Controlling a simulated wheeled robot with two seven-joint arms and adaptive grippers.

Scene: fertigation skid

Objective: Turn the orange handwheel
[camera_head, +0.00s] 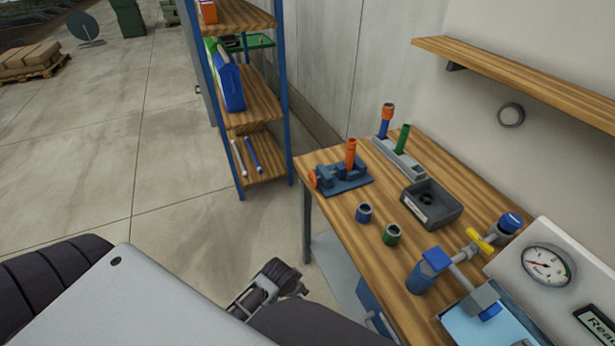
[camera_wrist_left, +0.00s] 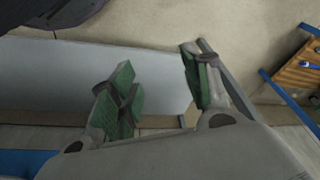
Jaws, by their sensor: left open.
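The orange handwheel (camera_head: 312,178) is a small disc on the left end of a dark blue vise-like device (camera_head: 342,178) near the table's far left corner. An orange cylinder (camera_head: 350,153) stands upright in that device. My left gripper (camera_head: 265,288) is in front of the table's left edge, apart from the handwheel and nearer to me. In the left wrist view the gripper (camera_wrist_left: 155,80) shows two spread fingers with green pads and nothing between them. The handwheel does not show in that view. My right gripper is not seen.
The wooden table (camera_head: 400,275) bears a blue ring (camera_head: 364,213), a green ring (camera_head: 391,235), a dark tray (camera_head: 432,205), a holder (camera_head: 398,160) and piping with a yellow valve handle (camera_head: 480,241). A gauge panel (camera_head: 548,265) stands right.

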